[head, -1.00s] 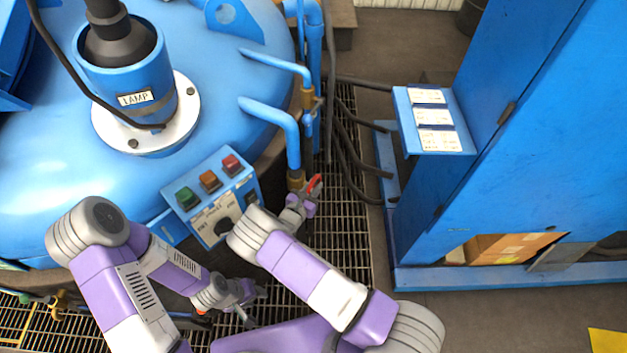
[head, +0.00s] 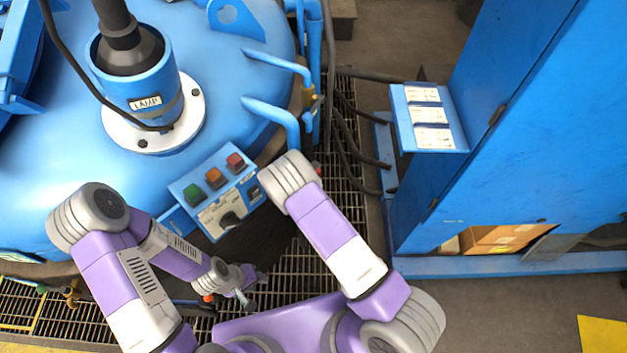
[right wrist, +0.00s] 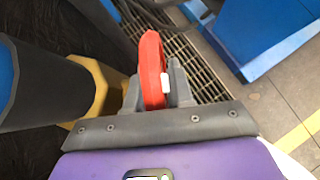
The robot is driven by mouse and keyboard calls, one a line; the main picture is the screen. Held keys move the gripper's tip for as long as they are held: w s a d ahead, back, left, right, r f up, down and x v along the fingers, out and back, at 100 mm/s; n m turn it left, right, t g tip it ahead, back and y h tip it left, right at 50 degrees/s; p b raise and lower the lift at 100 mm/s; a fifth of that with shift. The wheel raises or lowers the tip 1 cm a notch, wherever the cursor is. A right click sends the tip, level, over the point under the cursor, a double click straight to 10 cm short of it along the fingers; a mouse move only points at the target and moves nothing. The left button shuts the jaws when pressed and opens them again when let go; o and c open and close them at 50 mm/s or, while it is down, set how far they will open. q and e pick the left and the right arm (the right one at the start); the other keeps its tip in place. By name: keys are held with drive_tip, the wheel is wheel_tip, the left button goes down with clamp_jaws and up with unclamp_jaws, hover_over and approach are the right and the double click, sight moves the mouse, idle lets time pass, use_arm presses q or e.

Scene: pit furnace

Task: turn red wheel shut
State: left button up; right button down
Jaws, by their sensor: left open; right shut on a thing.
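The red wheel (right wrist: 151,68) shows edge-on in the right wrist view, as a narrow upright red shape. My right gripper (right wrist: 156,88) is shut on it, with one grey finger on each side. In the head view only a small red bit (head: 316,166) shows beside my right forearm, which hides the right gripper. A brass fitting (right wrist: 103,88) sits left of the wheel in the wrist view. My left gripper (head: 256,289) is open and empty, low over the floor grating in front of the control box.
A control box (head: 213,190) with green, orange and red buttons stands close to my right forearm. The blue furnace lid (head: 60,170) with its lamp (head: 140,85) fills the left. Black cables (head: 350,140) cross the grating (head: 345,205). A blue cabinet (head: 510,150) stands on the right.

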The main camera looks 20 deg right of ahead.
drive_tip(key=shift+s+a+f, duration=0.1)
drive_tip(key=c, duration=1.1)
unclamp_jaws()
drive_tip(key=p+v, duration=0.1)
drive_tip(key=v, duration=0.6)
drive_tip(key=shift+s+a+r, duration=0.1)
drive_tip(key=shift+r, duration=0.15)
